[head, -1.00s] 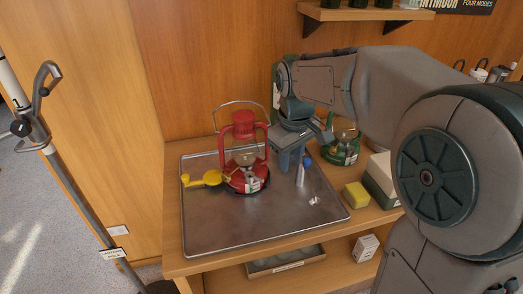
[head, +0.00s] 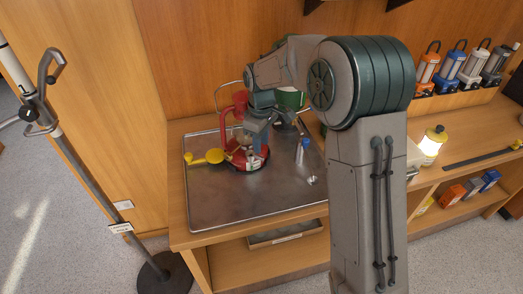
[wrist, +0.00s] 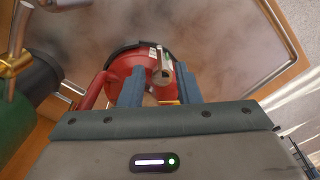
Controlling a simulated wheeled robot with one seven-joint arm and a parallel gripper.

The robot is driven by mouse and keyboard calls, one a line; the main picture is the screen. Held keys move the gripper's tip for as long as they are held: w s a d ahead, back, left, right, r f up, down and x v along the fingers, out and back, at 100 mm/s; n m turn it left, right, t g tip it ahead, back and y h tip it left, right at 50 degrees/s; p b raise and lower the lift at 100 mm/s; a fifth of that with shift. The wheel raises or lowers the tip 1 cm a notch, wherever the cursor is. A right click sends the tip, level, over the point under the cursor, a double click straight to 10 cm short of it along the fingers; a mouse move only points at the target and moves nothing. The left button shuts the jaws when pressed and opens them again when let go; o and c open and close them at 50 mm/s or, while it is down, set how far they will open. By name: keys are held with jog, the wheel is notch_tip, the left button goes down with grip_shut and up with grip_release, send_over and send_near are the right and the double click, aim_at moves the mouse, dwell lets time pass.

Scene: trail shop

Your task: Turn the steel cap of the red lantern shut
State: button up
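The red lantern (head: 239,103) stands upright on a metal tray (head: 215,205); its round red base also shows in the wrist view (wrist: 122,66). My gripper (head: 257,138) is at the lantern, above its base, and hides part of its middle. In the wrist view my gripper (wrist: 160,78) has its two fingers apart, pointing at the base. A small silvery fitting (wrist: 164,66) shows near and between the fingertips; I cannot tell for sure that it is the steel cap, or whether the fingers touch it. A yellow funnel-like piece (head: 213,156) lies left of the base.
A small bottle with a blue top (head: 302,150) stands on the tray right of the lantern. A small shiny piece (head: 313,181) lies near the tray's right edge. A green lantern (head: 291,99) is behind my arm. The tray's front is clear.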

aim_at(261, 157)
jog(key=shift+f+p, duration=0.35)
jog(key=shift+f, duration=2.15)
grip_shut()
